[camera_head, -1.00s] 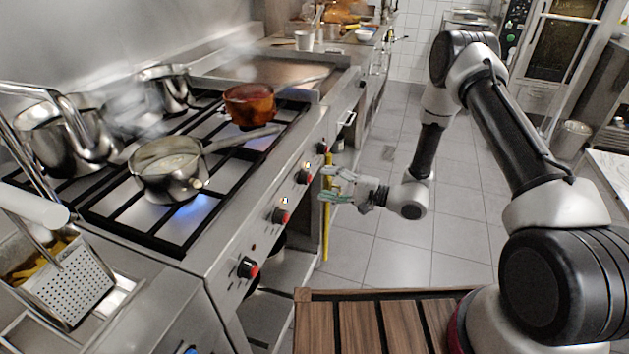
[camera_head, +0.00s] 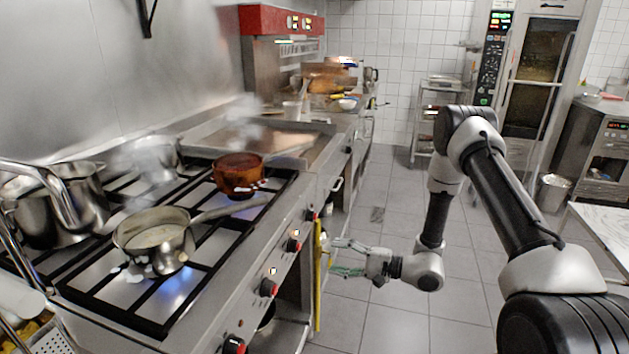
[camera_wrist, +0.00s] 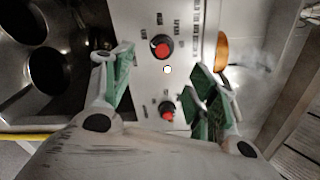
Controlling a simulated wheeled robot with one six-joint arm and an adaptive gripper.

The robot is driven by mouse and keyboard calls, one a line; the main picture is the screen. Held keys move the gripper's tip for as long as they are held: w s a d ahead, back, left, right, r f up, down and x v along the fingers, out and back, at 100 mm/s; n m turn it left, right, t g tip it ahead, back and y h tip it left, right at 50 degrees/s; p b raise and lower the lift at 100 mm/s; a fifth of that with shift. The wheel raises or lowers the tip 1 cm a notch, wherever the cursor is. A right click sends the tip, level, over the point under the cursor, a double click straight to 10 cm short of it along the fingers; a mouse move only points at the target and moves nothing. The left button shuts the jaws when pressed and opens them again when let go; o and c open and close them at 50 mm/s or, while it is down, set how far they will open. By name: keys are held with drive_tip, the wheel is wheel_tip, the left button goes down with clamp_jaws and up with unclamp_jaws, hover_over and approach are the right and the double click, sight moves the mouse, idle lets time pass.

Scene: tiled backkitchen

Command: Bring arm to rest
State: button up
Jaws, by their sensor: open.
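My gripper (camera_head: 340,258) is open and empty in front of the stove's control panel, beside the yellow bar on its front. In the wrist view its two green-padded fingers (camera_wrist: 160,88) are spread apart, with red-centred knobs (camera_wrist: 161,47) of the panel showing between them. I cannot tell from the views whether a finger touches the panel. My arm reaches in from the right and bends down toward the stove front.
The stove (camera_head: 210,290) holds a steel saucepan (camera_head: 154,240) over a blue flame, a copper-coloured pot (camera_head: 238,176) and a large steel pot (camera_head: 62,205). A yellow bar (camera_head: 318,275) runs along the stove front.

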drive_tip(key=s+f+m+g, duration=0.1)
drive_tip(key=s+f+g, duration=0.1)
drive_tip(key=s+g, duration=0.5)
drive_tip(key=s+d+r+n+g+h, duration=0.3)
drive_tip(key=s+d+r+g+h, duration=0.25)
drive_tip(key=s, duration=0.55)
drive_tip(key=s+d+r+n+t+h, duration=0.2)
drive_tip(key=d+r+h, duration=0.3)
drive_tip(key=d+r, duration=0.35)
drive_tip(key=s+d+r+n+t+h, duration=0.2)
drive_tip(key=s+d+r+h, duration=0.15)
drive_tip(key=d+r, duration=0.5)
drive_tip(key=s+d+r+n+t+h, duration=0.1)
drive_tip(key=r+t, duration=0.2)
drive_tip(key=r, duration=0.3)
drive_tip(key=s+d+r+n+t+h, duration=0.1)
drive_tip(key=s+d+r+t, duration=0.1)
drive_tip(key=r+t, duration=0.2)
wheel_tip(320, 180, up, 3)
drive_tip(key=shift+d+f+h, duration=0.1)
drive_tip(key=shift+d+h, duration=0.2)
drive_tip(key=shift+h, duration=0.1)
